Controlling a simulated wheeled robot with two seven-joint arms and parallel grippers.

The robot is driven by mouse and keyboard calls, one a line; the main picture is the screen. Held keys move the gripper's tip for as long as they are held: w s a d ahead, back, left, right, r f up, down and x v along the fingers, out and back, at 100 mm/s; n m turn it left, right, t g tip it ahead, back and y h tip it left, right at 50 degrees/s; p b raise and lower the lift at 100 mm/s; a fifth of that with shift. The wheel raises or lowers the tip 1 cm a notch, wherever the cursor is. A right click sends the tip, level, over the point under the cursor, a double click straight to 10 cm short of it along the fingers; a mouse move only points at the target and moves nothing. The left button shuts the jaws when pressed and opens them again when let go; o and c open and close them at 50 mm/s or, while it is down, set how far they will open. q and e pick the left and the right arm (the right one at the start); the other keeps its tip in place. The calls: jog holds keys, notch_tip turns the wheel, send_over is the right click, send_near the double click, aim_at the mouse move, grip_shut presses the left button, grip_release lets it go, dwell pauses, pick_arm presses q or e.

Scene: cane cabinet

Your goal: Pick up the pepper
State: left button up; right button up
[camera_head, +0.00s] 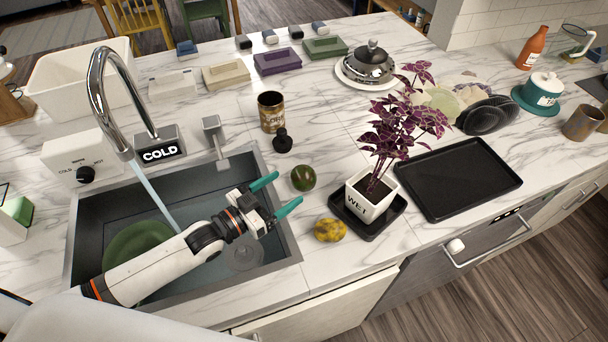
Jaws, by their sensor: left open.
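My left gripper (277,194) is open and empty, its teal fingers above the right edge of the sink and pointing right. A dark green roundish item (303,178) lies on the counter just beyond the fingertips, apart from them. A lumpy yellow item (330,230) lies nearer the front edge, to the right of and below the gripper in the picture. A small black bottle-like item (282,141) stands behind the green one. I cannot tell for sure which of these is the pepper. My right gripper is not in view.
The sink (287,240) holds a green plate (140,250) under running water from the faucet (97,85). A potted purple plant (370,195) on a black saucer stands to the right, beside a black tray (457,178). A labelled can (271,111) stands behind.

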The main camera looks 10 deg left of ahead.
aim_at(295, 182)
pick_arm(q)
jog(key=shift+w+d, duration=0.45)
jog(key=shift+w, duration=0.1)
jog(key=p+x, duration=0.2)
jog(key=x, duration=0.2)
jog(key=shift+w, duration=0.2)
jog(key=shift+w+d+f, duration=0.1)
jog(key=shift+w+d, duration=0.15)
jog(key=shift+w, duration=0.05)
jog(key=shift+s, duration=0.1)
jog(key=shift+c, duration=0.3)
